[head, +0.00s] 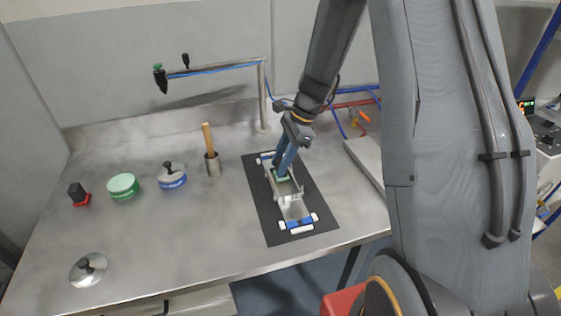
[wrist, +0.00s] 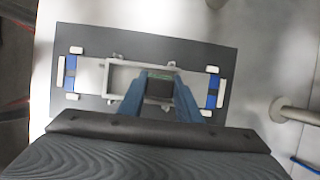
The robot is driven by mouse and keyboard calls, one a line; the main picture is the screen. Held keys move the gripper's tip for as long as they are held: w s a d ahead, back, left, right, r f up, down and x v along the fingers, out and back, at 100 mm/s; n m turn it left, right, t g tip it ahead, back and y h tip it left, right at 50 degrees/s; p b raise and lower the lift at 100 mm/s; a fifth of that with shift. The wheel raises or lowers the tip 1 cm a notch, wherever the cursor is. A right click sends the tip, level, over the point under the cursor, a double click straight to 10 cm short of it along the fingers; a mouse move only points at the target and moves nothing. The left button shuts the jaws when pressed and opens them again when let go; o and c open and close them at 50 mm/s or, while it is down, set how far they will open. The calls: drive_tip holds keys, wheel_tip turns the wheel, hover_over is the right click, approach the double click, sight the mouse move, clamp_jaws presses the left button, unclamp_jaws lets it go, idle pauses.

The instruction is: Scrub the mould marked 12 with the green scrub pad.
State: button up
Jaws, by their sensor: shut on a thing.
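My gripper (head: 281,170) points down over the black mat and is shut on the green scrub pad (head: 283,179). The mould also shows in the wrist view (wrist: 106,82), lying flat between blue-and-white end pieces. Its marking is too small to read.
The black mat (head: 263,213) lies on a grey metal bench (head: 200,235). To its left are a cup with a wooden-handled tool (head: 213,165), a blue-banded lidded pot (head: 171,177), a green-topped tin (head: 123,186) and a loose lid (head: 88,269). A post with an overhead arm (head: 263,95) stands behind.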

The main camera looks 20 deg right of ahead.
drive_tip(key=shift+f, duration=0.45)
idle(0.3)
drive_tip(key=shift+s, duration=0.1)
drive_tip(key=shift+s+a+r, duration=0.1)
drive_tip(key=shift+s+r, duration=0.05)
drive_tip(key=shift+s, duration=0.75)
drive_tip(key=shift+s, duration=0.15)
drive_tip(key=shift+s+p, duration=0.45)
drive_tip(key=shift+s, duration=0.55)
